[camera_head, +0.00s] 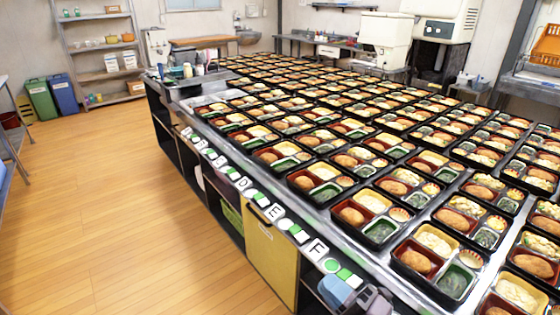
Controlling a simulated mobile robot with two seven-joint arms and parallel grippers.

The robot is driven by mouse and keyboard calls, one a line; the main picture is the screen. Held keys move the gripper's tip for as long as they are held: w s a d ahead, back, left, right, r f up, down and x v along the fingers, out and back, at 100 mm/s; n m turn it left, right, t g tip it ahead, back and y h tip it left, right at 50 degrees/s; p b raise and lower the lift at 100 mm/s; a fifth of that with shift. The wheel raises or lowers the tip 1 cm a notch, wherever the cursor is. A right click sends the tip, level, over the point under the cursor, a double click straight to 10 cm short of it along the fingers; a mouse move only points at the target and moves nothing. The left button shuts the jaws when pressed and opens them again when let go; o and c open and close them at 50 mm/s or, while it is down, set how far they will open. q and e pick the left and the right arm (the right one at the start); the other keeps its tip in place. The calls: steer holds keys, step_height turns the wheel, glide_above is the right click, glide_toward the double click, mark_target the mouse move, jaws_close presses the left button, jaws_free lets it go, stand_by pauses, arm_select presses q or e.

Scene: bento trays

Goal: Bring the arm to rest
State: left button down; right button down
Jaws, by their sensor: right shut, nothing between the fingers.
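My right gripper (374,299) shows at the bottom edge of the head view, right of centre. It is small, grey and partly cut off by the frame. It is shut with nothing held, low beside the front edge of the long metal counter (392,282). My left gripper is not in view. Many black bento trays (435,254) with fried pieces, yellow food and greens cover the counter in rows.
Shelves and a yellow cabinet door (270,262) lie under the counter's front. Green (41,100) and blue (63,94) bins stand at the far left beside a metal rack (101,58). The wooden floor (105,205) on the left is clear.

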steer(key=s+d+f+m+g+h, duration=0.1)
steer(key=s+d+f+m+h, duration=0.5)
steer(key=d+f+m, duration=0.3)
steer(key=s+d+f+m+g+h, duration=0.2)
steer(key=s+d+f+m+h, duration=0.5)
steer(key=f+m, duration=0.6)
steer(key=d+m+h, duration=0.1)
steer(key=d+h, duration=0.1)
steer(key=shift+d+f+m+g+h, duration=0.15)
steer(key=shift+f+m+g+h, duration=0.15)
steer(key=shift+m, duration=0.1)
